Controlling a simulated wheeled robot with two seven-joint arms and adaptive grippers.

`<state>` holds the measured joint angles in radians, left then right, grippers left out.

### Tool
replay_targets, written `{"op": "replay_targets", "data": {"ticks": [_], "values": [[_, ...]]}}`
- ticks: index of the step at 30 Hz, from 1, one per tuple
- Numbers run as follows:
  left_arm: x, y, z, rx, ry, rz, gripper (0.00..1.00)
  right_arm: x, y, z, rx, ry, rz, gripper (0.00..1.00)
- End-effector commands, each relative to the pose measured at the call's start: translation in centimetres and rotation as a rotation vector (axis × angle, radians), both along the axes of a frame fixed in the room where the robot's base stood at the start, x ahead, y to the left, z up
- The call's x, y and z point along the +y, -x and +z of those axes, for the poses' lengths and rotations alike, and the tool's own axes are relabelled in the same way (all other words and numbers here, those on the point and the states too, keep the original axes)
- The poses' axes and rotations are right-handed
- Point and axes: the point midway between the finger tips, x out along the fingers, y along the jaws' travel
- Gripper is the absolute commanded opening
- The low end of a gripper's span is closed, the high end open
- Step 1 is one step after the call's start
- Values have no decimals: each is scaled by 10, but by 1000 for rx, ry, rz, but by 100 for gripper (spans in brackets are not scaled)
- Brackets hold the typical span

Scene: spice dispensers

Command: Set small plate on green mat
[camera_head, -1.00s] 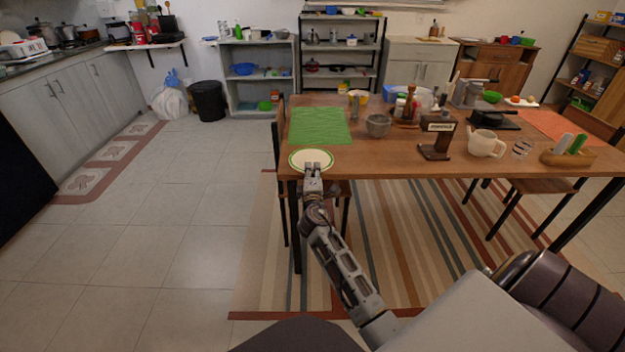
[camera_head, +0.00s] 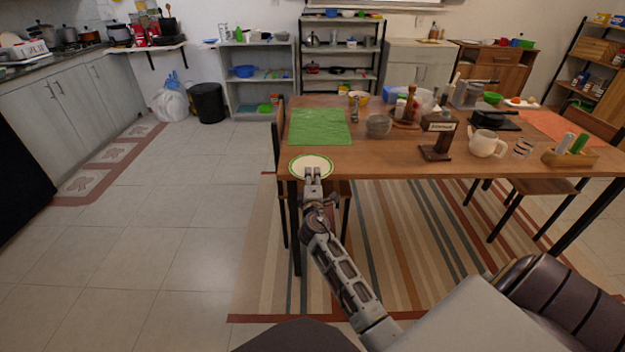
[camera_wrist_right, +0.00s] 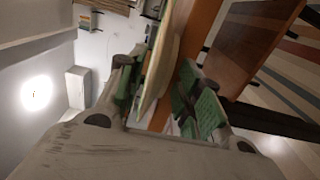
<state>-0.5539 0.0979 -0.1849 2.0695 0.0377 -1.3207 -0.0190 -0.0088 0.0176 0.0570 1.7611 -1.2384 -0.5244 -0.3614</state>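The small plate (camera_head: 311,165) is cream with a green rim line. It is at the near left edge of the table, in front of the green mat (camera_head: 320,127) and apart from it. My right gripper (camera_head: 313,174) is at the plate's near rim. In the right wrist view the plate (camera_wrist_right: 162,80) shows nearly edge-on between the two fingers (camera_wrist_right: 160,92), which look shut on its rim. The plate's contact with the table is hard to tell. The green mat lies flat and bare. My left gripper is not in view.
A chair stands under the table's left end. The floor to the left is clear.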

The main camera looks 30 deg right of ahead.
Motion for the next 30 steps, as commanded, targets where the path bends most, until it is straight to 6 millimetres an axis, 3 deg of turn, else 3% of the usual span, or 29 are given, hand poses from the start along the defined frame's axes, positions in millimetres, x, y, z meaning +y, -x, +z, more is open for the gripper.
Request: {"op": "replay_targets", "data": {"ticks": [16,30], "values": [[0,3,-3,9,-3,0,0,0,0,3,0,0,0,42],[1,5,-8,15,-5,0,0,22,35,1,2,-1,0,42]]}}
